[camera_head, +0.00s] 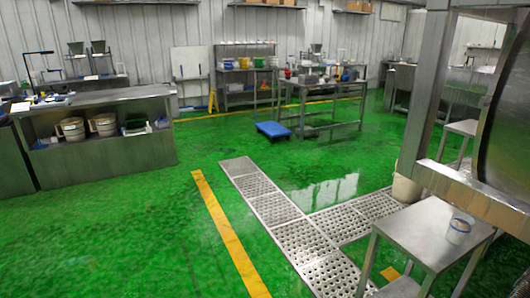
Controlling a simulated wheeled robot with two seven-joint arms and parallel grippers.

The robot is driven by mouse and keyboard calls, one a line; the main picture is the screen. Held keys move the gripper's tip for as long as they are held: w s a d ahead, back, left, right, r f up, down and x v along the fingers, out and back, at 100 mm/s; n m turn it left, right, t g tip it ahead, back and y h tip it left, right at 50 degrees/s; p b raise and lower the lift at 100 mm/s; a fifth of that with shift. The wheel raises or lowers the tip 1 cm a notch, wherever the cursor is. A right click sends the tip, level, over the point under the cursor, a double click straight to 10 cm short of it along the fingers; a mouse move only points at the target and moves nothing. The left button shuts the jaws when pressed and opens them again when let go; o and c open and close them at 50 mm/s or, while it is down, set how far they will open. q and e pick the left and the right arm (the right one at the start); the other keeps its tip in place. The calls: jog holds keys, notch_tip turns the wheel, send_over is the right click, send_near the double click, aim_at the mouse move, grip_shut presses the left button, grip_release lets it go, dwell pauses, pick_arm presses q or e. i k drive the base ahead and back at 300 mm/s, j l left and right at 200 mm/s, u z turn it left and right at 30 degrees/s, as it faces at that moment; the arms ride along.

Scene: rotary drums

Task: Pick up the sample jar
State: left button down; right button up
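What looks like the sample jar (459,228) is a small, pale, see-through container with a dark band near its top. It stands on the right side of a small steel table (415,227) at the lower right. Neither of my grippers shows in the head view.
A large steel frame and drum (505,130) stand at the right beside the small table. A bucket (406,188) is by the frame's post. Perforated floor plates (270,205) cross the green floor. A steel bench (120,155) is at left, a blue cart (273,129) farther back. The middle floor is clear.

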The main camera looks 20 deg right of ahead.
aim_at(460, 224)
jog(key=i+z, duration=0.3)
jog(key=i, duration=0.15)
jog(key=i+z, duration=0.35)
jog(key=i, duration=0.15)
jog(key=i+j+z, duration=0.3)
jog(key=i, duration=0.15)
jog(key=i+j+z, duration=0.3)
jog(key=i, duration=0.15)
jog(key=l, duration=0.1)
